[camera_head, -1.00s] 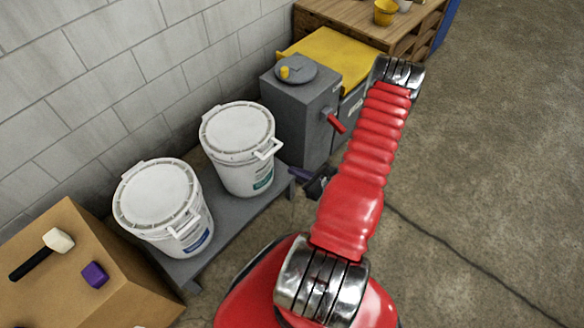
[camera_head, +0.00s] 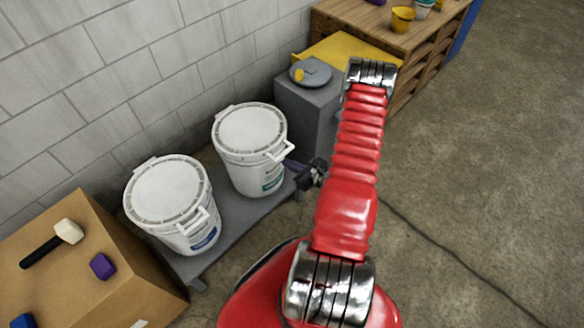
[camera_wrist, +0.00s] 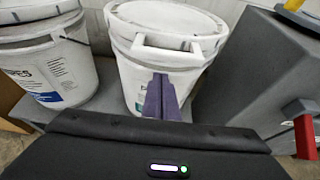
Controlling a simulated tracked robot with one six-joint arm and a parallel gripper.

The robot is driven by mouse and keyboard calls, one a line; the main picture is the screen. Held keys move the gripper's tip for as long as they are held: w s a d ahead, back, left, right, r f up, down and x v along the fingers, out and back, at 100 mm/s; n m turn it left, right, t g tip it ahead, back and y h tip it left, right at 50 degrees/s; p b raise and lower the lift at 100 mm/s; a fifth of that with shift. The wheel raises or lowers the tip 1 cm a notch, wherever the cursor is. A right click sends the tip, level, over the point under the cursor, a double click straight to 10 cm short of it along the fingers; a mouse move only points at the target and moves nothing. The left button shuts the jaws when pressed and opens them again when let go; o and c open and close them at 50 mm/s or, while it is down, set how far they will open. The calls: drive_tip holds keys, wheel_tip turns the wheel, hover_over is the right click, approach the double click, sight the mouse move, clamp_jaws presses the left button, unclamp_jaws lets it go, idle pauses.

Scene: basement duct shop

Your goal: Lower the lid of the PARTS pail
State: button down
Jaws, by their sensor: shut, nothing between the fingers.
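Two white pails stand side by side, the left one (camera_head: 200,234) with a blue label and the right one (camera_head: 253,176) with a green label. I cannot read which is PARTS; the left pail's label (camera_wrist: 52,73) shows only part of a word. The left lid (camera_head: 167,188) and right lid (camera_head: 250,130) both look down on their rims. A tab or handle sticks out at each front. My gripper (camera_head: 290,164) is beside the right pail, just below its tab (camera_head: 278,151). In the wrist view its purple fingers (camera_wrist: 161,97) are shut, empty, in front of that pail; contact is unclear.
The pails stand on a low grey platform (camera_head: 232,218) against a block wall. A grey box (camera_head: 308,110) with a round top plate is close on the right, showing a red handle (camera_wrist: 304,136). A cardboard box (camera_head: 75,285) is at the left. Floor on the right is clear.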

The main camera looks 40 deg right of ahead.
drive_tip(key=shift+w+r, duration=0.1)
drive_tip(key=shift+r, duration=0.8)
